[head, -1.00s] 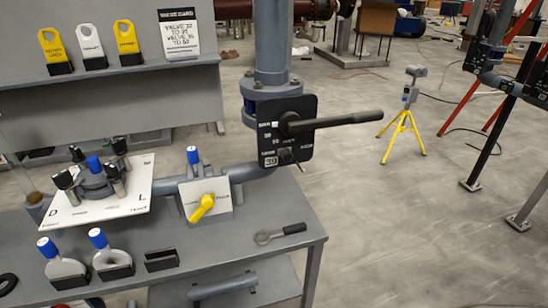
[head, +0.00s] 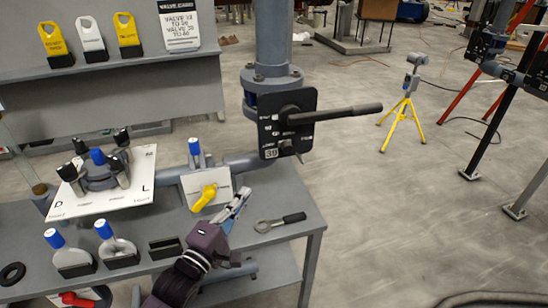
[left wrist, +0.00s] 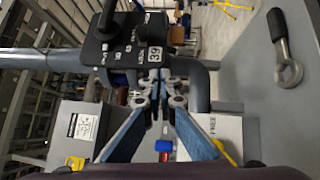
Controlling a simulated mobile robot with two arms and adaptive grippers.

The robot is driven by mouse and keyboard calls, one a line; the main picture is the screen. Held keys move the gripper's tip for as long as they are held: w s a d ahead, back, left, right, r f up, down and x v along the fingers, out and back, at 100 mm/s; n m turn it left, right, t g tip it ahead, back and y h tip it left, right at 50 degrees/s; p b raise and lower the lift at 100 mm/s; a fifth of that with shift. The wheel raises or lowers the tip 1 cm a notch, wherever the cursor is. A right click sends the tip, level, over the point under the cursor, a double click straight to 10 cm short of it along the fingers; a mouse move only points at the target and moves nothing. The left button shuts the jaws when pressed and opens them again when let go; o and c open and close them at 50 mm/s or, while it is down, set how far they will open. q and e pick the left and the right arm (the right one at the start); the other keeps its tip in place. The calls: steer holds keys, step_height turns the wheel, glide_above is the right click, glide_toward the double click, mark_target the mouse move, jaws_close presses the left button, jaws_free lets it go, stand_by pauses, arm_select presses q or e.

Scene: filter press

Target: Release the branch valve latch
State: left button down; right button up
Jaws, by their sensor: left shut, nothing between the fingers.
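A black valve plate (head: 288,125) marked 39 stands on the vertical grey pipe, with a long black lever (head: 340,114) pointing right and a small dark knob (head: 287,148) low on it. The plate also fills the upper middle of the left wrist view (left wrist: 118,48). A smaller valve with a white plate (head: 190,185) and yellow handle (head: 205,197) sits on the bench pipe. My left gripper (head: 243,194) is shut and empty, just right of the yellow handle and below the black plate, apparently apart from both. In the left wrist view its closed fingertips (left wrist: 158,82) overlap the plate's lower edge.
A wrench (head: 280,221) lies on the bench (head: 295,248) at right. Blue-capped pieces (head: 118,250) stand at the front, and a white board (head: 130,200) with black knobs is at left. Tags (head: 127,36) and a card (head: 180,25) line the shelf.

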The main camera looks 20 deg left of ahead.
arm_select(q)
steer(key=shift+w+a+r+n+t+h, duration=0.15)
steer(key=shift+r+n+t, duration=0.1)
steer(key=shift+r, duration=0.2)
steer(key=shift+s+a+r+n+t+h, duration=0.15)
steer(key=shift+r+n, duration=0.1)
steer(key=shift+r, duration=0.2)
steer(key=shift+w+d, duration=0.15)
steer(key=p, duration=0.3)
glide_toward(281, 147)
steer(key=w+a, duration=0.2)
steer(key=w, duration=0.1)
steer(key=shift+w+d+r+p, duration=0.2)
steer(key=shift+w+d+p, duration=0.2)
steer(key=shift+w+d, duration=0.2)
steer(key=shift+w+d+r+p, duration=0.15)
steer(key=shift+w+d+p, duration=0.2)
steer(key=shift+w+d, duration=0.5)
steer(key=shift+d, duration=0.05)
